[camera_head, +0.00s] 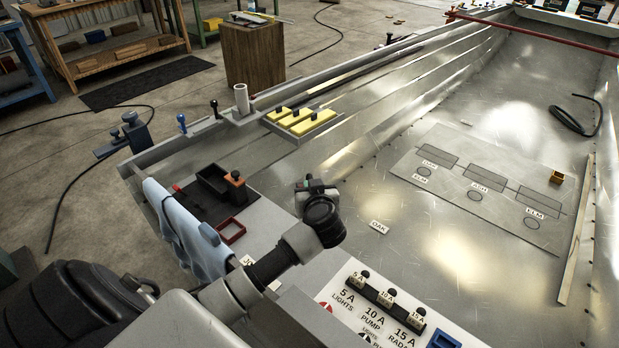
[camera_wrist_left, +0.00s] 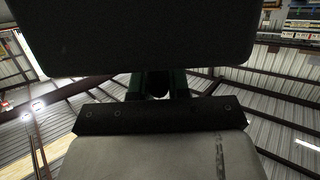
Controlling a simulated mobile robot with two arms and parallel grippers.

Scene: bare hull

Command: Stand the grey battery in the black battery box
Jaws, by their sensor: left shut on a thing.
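The black battery box (camera_head: 212,181) is an open-topped black box on a dark mat, left of centre in the head view. My left gripper (camera_head: 317,187) is to the right of the box and apart from it. It is shut on a small grey thing with red and green bits on top, which looks like the grey battery (camera_head: 301,199). My own wrist hides most of it, so I cannot tell its tilt. The left wrist view shows dark and grey surfaces close up, with the roof behind. My right gripper is not in view.
A red frame (camera_head: 231,231) and a blue cloth (camera_head: 181,225) lie nearby. Yellow blocks (camera_head: 300,120) sit in a tray behind. A fuse panel (camera_head: 378,305) is at the front.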

